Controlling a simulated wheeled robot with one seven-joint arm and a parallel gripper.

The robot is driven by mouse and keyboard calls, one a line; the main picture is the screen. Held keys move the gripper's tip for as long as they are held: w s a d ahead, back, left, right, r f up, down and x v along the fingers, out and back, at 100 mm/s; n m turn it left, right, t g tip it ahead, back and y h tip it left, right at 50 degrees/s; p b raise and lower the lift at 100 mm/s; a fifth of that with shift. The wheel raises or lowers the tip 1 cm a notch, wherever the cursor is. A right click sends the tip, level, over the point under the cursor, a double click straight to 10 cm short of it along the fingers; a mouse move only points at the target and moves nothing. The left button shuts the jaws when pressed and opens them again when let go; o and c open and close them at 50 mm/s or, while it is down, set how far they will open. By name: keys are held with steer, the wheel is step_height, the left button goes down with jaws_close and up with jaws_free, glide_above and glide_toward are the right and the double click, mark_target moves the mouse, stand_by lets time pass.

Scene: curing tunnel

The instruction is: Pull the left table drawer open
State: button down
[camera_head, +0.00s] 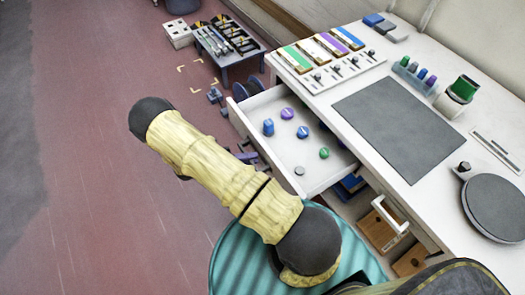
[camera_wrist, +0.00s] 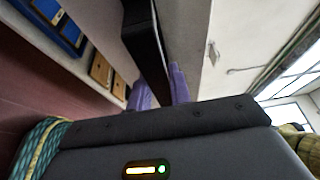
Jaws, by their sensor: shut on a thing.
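The left table drawer (camera_head: 316,176) stands pulled out from the white table in the head view, with several small blue, purple, green and grey pieces inside. My gripper shows in the wrist view (camera_wrist: 158,78) as two purple fingers, shut on the drawer's handle, which is mostly hidden between them. In the head view, my arm covers most of the gripper; only small purple parts show beside the drawer's outer front.
Another white drawer handle (camera_head: 390,214) sits to the right on the table front. Brown boxes (camera_head: 380,229) are below. A dark blue low table (camera_head: 232,60) with tools stands at the back left.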

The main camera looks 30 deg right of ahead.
steer(key=shift+a, duration=0.7)
steer(key=c, duration=1.3)
jaws_free()
steer(key=b+v, duration=0.3)
steer(key=v, duration=1.4)
steer(key=shift+a+b, duration=0.2)
steer(key=shift+b, duration=0.1)
